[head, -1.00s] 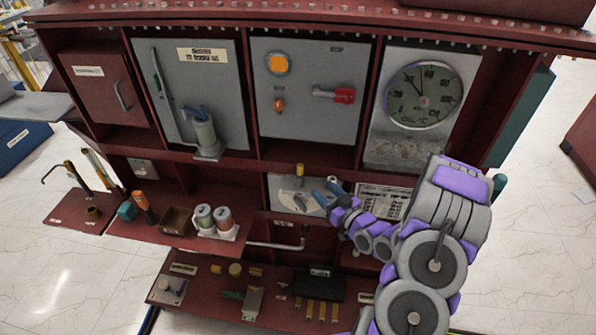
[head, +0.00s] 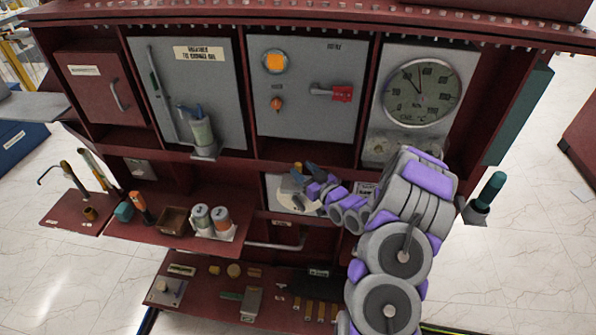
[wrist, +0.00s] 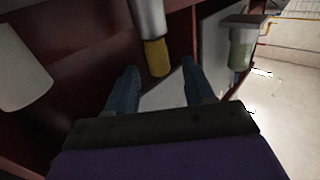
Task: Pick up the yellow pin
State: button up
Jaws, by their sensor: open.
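The yellow pin (wrist: 157,57) hangs below a grey cylinder (wrist: 149,18) in the wrist view, beyond and between my two fingertips. In the head view the pin (head: 298,165) is a small yellow bit by the grey panel in the middle of the cabinet, partly covered by my fingers. My gripper (wrist: 159,80) is open, with one blue finger on each side of the pin's line. The fingers look empty, and I cannot tell whether either touches the pin. My gripper (head: 304,175) is close to the pin in the head view.
A shelf at left holds two cans (head: 211,220) and a brown box (head: 174,220). A green-handled part (head: 489,191) stands at right.

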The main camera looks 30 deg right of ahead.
aim_at(298, 164)
jog(key=shift+w+a+r, duration=0.1)
jog(key=shift+w+a, duration=0.05)
jog(key=shift+w, duration=0.7)
jog(key=shift+w+a, duration=0.1)
jog(key=shift+w, duration=0.75)
grip_shut()
